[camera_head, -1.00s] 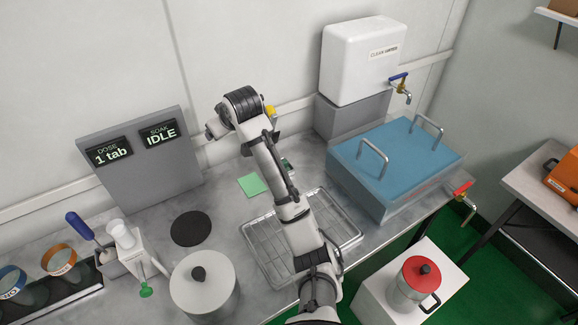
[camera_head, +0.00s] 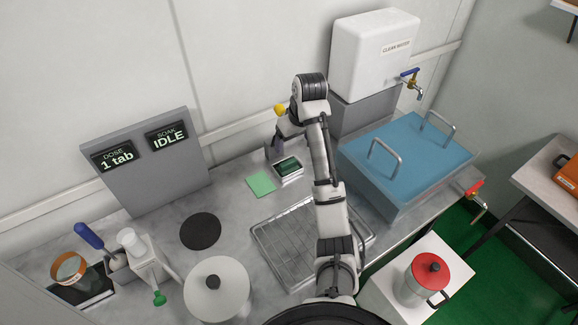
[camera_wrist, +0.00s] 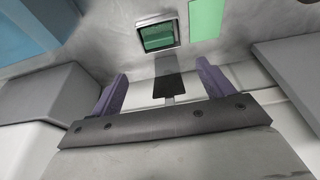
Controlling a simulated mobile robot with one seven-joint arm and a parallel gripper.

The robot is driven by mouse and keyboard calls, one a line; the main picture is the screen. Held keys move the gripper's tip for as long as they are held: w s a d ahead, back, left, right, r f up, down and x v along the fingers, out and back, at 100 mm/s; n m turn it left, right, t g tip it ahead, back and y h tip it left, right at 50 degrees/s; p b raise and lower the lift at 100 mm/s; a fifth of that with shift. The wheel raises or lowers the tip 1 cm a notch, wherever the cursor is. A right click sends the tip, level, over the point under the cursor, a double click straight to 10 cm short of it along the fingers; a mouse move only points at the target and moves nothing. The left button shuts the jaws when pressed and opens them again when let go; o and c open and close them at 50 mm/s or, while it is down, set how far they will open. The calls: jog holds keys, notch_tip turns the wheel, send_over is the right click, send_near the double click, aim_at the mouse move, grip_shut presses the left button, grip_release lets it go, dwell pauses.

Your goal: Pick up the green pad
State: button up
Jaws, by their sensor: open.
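A dark green pad (camera_head: 288,166) lies in a small pale dish (camera_head: 292,176) on the grey counter. A flat light green square (camera_head: 261,184) lies just left of it; which of the two is the task's pad I cannot tell. My gripper (camera_head: 272,150) hangs just behind the dish, near the wall. In the wrist view its two purple fingers (camera_wrist: 160,88) are spread apart with no green thing between them. The dark green pad (camera_wrist: 158,36) in its dish and the light green square (camera_wrist: 206,18) show beyond the fingertips, apart from them.
A wire rack (camera_head: 283,250) lies in front of the dish. A blue-lidded bath (camera_head: 408,160) and a white water tank (camera_head: 370,55) stand to the right. A black disc (camera_head: 200,231) and a lidded pot (camera_head: 215,290) are to the left. The wall is close behind.

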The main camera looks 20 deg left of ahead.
jog(key=b, duration=0.2)
send_over(288, 162)
jog(key=s+d, duration=0.1)
jog(key=d, duration=0.1)
jog(key=f, duration=0.6)
jog(key=shift+s+a, duration=0.1)
jog(key=shift+a, duration=0.15)
jog(key=shift+p+x, duration=1.05)
jog(key=shift+x, duration=1.8)
jog(key=shift+d, duration=0.1)
jog(key=c, duration=1.1)
jog(key=shift+c, duration=0.2)
jog(key=shift+r, duration=0.1)
